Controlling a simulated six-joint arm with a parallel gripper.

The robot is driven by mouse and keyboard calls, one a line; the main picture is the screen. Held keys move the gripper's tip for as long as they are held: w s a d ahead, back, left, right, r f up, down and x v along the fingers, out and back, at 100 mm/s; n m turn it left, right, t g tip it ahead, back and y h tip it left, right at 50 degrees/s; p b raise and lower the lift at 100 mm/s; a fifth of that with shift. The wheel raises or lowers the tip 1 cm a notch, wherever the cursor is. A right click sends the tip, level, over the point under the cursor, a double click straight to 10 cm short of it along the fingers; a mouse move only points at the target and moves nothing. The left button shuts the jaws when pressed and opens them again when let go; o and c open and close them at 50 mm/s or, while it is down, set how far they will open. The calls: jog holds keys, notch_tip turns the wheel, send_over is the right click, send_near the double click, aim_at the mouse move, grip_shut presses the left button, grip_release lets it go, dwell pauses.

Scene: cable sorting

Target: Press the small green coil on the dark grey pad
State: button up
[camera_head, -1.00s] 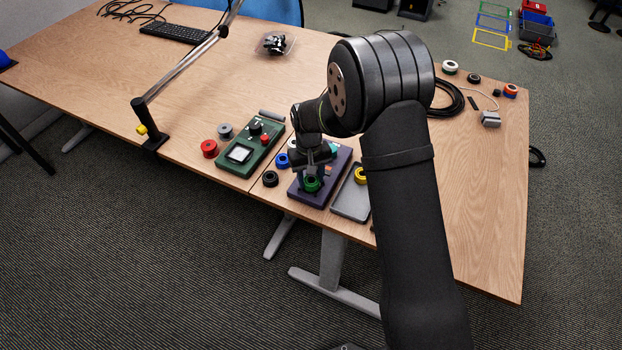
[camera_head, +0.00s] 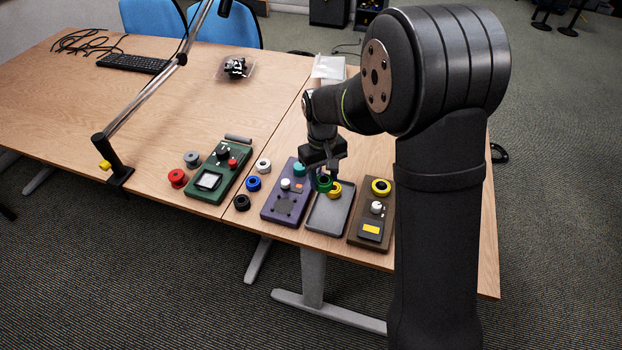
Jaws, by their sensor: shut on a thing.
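The small green coil (camera_head: 322,183) is between the fingers of my gripper (camera_head: 325,177), which is shut on it. The coil is over the far part of a grey tray (camera_head: 322,223), close beside a yellow coil (camera_head: 335,190) in that tray. I cannot tell whether the two coils touch. A dark grey square pad (camera_head: 285,206) lies on the near half of a purple box (camera_head: 269,214), left of the tray. The pad is bare and in full view. The box also has a white knob (camera_head: 285,184) and a teal piece (camera_head: 299,170).
My arm hides the table's right part.

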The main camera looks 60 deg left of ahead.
jog(key=shift+w+d, duration=0.1)
send_over(371, 229)
notch_tip(371, 229, down, 4)
jog(key=shift+r, duration=0.2)
jog(key=shift+f, duration=2)
jog(key=shift+o, duration=1.3)
jog(key=shift+c, duration=0.6)
